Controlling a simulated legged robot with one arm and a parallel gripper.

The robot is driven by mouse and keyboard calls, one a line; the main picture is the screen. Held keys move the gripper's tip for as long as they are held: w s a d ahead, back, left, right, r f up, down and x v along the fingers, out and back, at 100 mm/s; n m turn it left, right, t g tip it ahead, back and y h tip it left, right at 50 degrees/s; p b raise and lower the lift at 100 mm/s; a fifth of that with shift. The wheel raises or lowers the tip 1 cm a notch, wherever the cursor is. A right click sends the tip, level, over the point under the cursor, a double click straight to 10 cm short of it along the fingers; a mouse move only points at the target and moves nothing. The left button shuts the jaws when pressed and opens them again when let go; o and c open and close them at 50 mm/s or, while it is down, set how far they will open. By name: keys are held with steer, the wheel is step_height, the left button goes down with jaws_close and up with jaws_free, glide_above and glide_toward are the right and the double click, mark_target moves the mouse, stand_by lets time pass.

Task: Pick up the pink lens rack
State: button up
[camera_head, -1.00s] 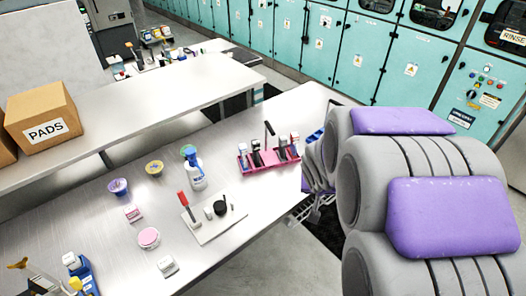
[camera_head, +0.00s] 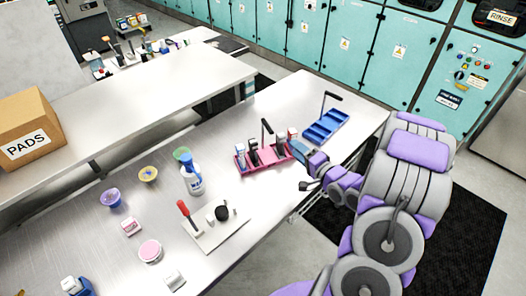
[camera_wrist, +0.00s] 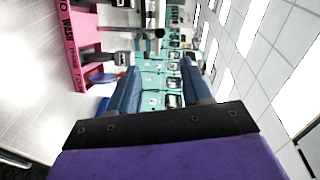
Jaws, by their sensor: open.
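The pink lens rack (camera_head: 262,165) stands on the steel table with several bottles or tools in it and a dark upright handle. In the wrist view its pink lettered wall (camera_wrist: 72,42) is at the upper left. My gripper (camera_head: 303,169) is just off the right end of the rack, near the table's front edge. In the wrist view the blue fingers of my gripper (camera_wrist: 160,82) are apart with nothing between them. The rack lies to the left of both fingers there, and I see no contact.
A blue rack (camera_head: 326,128) with a dark handle stands behind my gripper. A spray bottle (camera_head: 193,180) and a white board (camera_head: 215,229) with small tools are to the left. A cardboard box (camera_head: 28,130) sits on the back table. The table between blue rack and back table is clear.

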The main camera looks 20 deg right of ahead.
steer(key=b, duration=0.2)
glide_toward(263, 124)
steer(key=d+x, duration=0.1)
steer(key=x, duration=0.2)
steer(key=shift+a+b+x, duration=0.15)
steer(key=shift+x, duration=1.15)
steer(key=shift+a+b+x, duration=0.15)
steer(key=shift+x, duration=1.2)
steer(key=shift+s+f, duration=0.1)
steer(key=shift+c, duration=0.2)
jaws_close()
steer(key=shift+s+f, duration=0.1)
steer(key=shift+f, duration=0.05)
